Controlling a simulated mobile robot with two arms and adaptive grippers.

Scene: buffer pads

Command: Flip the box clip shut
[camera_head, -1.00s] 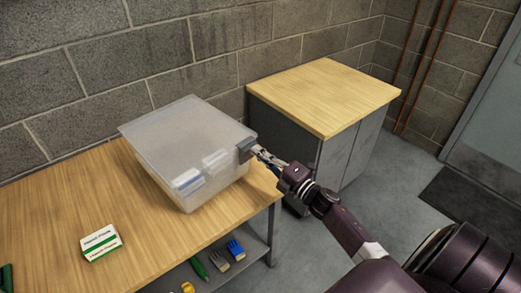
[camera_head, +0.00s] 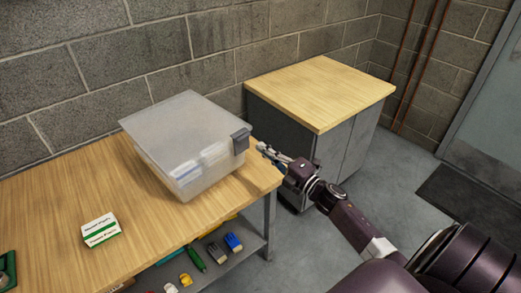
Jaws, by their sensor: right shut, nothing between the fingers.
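The clear plastic box (camera_head: 185,125) stands on the wooden workbench with its lid on top. Pale packs show through its front wall. The grey clip (camera_head: 240,141) is on the box's right side, hanging down from the lid edge and lying close against the wall; whether it is latched I cannot tell. My right gripper (camera_head: 262,149) is shut and empty, just to the right of the clip and apart from it. My left gripper is out of view.
A white and green carton (camera_head: 100,230) lies on the workbench (camera_head: 50,215) at the front left. A grey cabinet (camera_head: 318,92) with a wooden top stands behind my right arm.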

